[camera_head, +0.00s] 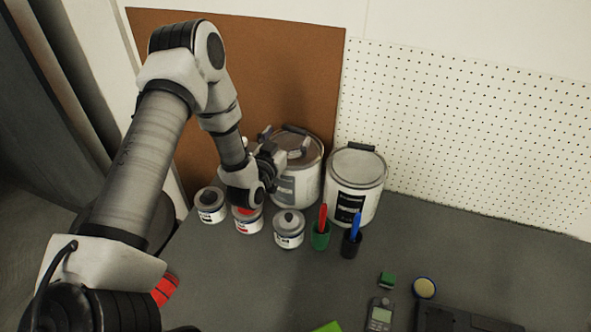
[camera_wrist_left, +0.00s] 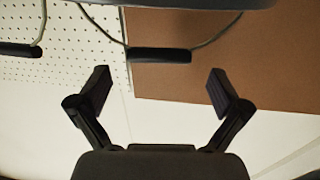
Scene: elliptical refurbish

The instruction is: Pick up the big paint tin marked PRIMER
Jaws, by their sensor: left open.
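Two big paint tins with grey lids stand at the back of the table. The left big tin (camera_head: 297,187) has a pale grey label. The right big tin (camera_head: 355,172) has a black label. I cannot read PRIMER on either. My left gripper (camera_head: 283,146) is open and empty at the left big tin, over its lid's near left side, hiding part of it. In the left wrist view the spread fingers (camera_wrist_left: 162,90) have nothing between them. A wire handle with a black grip (camera_wrist_left: 160,54) shows beyond them. My right gripper is out of view.
Three small tins (camera_head: 211,206) (camera_head: 246,222) (camera_head: 289,229) stand in front. A green cup (camera_head: 320,238) with a red-handled tool and a dark cup (camera_head: 350,246) with a blue-handled one stand close by. A meter (camera_head: 380,315) lies nearer. A brown board (camera_head: 215,60) and pegboard (camera_head: 470,130) stand behind.

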